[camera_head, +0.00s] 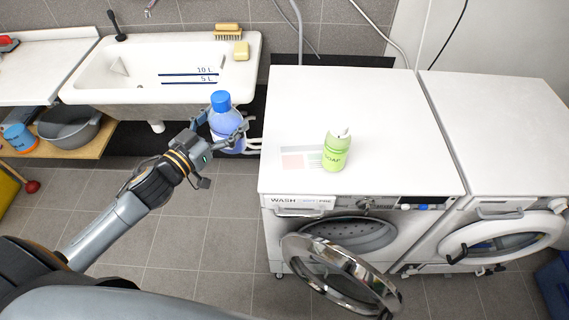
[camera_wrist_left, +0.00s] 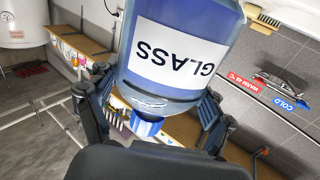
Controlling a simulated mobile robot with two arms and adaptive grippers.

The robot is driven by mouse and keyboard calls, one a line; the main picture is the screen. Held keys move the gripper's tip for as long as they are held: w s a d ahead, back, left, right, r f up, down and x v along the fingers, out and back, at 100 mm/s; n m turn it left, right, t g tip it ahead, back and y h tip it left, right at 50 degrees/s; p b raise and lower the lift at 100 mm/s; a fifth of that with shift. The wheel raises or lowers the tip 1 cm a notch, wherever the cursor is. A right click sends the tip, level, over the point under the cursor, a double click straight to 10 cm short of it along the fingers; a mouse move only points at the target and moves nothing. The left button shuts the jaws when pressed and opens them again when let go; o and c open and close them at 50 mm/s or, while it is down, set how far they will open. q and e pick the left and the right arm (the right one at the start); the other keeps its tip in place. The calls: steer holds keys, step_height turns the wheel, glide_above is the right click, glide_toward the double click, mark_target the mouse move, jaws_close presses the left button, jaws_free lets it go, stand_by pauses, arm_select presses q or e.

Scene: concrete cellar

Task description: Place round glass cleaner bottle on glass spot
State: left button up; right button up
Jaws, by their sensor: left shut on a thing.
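The round glass cleaner bottle (camera_head: 225,127) is blue and clear with a blue cap, upright in the head view. My left gripper (camera_head: 222,138) is shut on it and holds it in the air between the sink and the left washing machine. The left wrist view shows the bottle (camera_wrist_left: 185,45) upside down in the picture, its white label reading GLASS, between the fingers (camera_wrist_left: 150,110). My right gripper is not in view.
A green soap bottle (camera_head: 337,152) stands on the left washing machine (camera_head: 390,110), beside the printed areas. That machine's round door (camera_head: 340,275) hangs open in front. The white sink (camera_head: 130,75) is at the back left. The machine's rear top is clear.

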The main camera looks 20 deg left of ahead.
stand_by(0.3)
arm_select(q)
steer(key=shift+w+d+f, duration=0.1)
steer(key=shift+w+d, duration=0.1)
steer(key=shift+d, duration=0.1)
steer(key=w+d+f, duration=0.2)
steer(key=d+f, duration=0.1)
steer(key=f, duration=0.1)
steer(key=w+d+f+p, duration=0.1)
steer(key=w+d+f, duration=0.1)
steer(key=d+f, duration=0.2)
steer(key=w+d+f+p, duration=0.1)
steer(key=w+d+f, duration=0.2)
steer(key=d+f, duration=0.1)
steer(key=shift+d+f, duration=0.1)
steer(key=shift+d, duration=0.15)
steer(key=shift+a+f, duration=0.1)
